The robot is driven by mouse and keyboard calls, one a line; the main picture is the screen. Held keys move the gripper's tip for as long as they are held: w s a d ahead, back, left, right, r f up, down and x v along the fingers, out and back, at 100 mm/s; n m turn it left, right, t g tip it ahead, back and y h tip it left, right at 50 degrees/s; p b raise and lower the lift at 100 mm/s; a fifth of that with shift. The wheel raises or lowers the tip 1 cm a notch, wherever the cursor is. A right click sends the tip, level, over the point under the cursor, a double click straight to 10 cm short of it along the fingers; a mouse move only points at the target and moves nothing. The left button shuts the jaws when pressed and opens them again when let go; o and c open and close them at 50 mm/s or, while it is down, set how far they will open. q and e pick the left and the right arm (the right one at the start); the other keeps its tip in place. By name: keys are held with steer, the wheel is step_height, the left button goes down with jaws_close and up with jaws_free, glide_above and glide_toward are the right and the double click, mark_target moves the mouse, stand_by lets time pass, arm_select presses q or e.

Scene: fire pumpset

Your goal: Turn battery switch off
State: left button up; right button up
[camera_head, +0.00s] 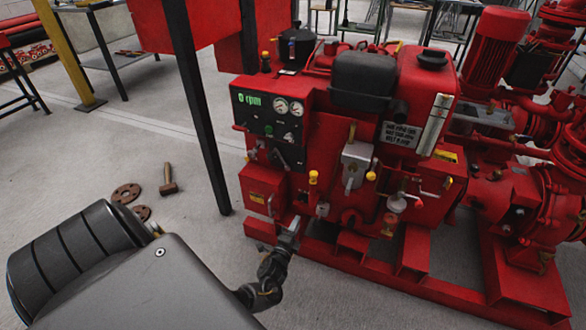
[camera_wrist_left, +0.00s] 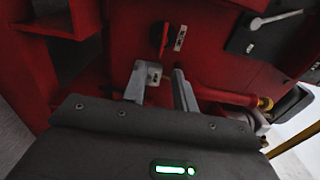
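A small red switch handle (camera_wrist_left: 163,38) with a pale label plate (camera_wrist_left: 180,38) beside it stands out from a red panel in the left wrist view; I take it for the battery switch. My left gripper (camera_wrist_left: 163,82) is open, its two grey fingers apart and nothing between them. The fingertips point at the panel just below the switch, with no visible contact. In the head view my left gripper (camera_head: 292,226) is low at the front left of the red fire pumpset (camera_head: 322,140). I cannot make out the switch clearly there. My right gripper is not in view.
A control panel (camera_head: 270,112) with a green rpm readout and gauges is above my left gripper. A dark post (camera_head: 200,110) stands left of the pumpset. A hammer (camera_head: 169,180) and rusty flanges (camera_head: 126,193) lie on the floor. The red base frame (camera_head: 340,262) runs below.

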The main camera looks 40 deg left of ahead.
arm_select(q)
steer(key=shift+v, duration=1.2)
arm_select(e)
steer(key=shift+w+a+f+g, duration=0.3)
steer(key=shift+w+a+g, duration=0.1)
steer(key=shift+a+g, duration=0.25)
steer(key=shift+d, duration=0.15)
